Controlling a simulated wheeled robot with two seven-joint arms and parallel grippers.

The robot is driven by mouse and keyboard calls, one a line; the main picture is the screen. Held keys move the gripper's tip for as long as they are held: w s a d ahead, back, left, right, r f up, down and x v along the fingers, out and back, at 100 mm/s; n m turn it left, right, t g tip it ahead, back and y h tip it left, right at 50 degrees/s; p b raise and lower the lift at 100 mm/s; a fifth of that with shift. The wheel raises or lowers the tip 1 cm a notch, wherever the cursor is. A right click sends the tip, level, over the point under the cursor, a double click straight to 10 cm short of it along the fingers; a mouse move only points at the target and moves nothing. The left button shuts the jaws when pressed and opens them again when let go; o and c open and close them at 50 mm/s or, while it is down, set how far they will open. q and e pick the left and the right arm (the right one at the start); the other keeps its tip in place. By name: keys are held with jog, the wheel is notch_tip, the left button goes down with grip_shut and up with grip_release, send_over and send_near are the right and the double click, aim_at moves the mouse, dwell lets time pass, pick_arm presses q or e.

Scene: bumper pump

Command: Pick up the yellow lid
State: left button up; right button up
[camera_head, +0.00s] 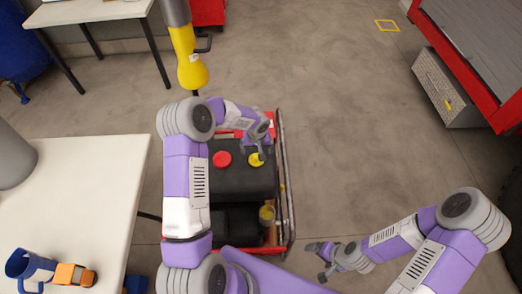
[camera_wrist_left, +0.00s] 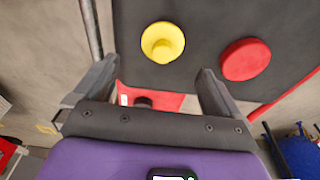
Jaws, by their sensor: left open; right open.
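The yellow lid (camera_head: 256,160) is on top of a black tank (camera_head: 250,182), beside a red lid (camera_head: 222,159). In the left wrist view the yellow lid (camera_wrist_left: 162,42) is a round cap with a raised middle, ahead of the fingers and between their lines. The red lid (camera_wrist_left: 246,59) is to its right. My left gripper (camera_head: 262,149) is at the yellow lid's far side in the head view; in the wrist view its fingers (camera_wrist_left: 155,82) are apart with nothing between them. My right gripper (camera_head: 320,262) is open and empty, low and right of the cart.
The tank sits in a red cart with a metal rail (camera_head: 286,185). A white table (camera_head: 85,200) at the left holds a blue mug (camera_head: 30,268) and a small orange toy (camera_head: 74,275). A yellow pump nozzle (camera_head: 190,65) stands behind. Floor right of the cart is clear.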

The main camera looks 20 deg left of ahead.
aim_at(256, 155)
pick_arm(q)
jog(key=shift+f, duration=0.65)
jog(key=shift+s+f, duration=0.15)
jog(key=shift+f, duration=0.2)
jog(key=f, duration=0.1)
jog(key=f+b, duration=0.1)
jog(key=f, duration=0.1)
jog(key=w+f, duration=0.1)
jog(key=shift+a+f+b, duration=0.3)
jog(key=shift+f+b, duration=0.05)
jog(key=shift+b, duration=0.05)
jog(key=shift+c, duration=0.5)
jog(key=c, duration=1)
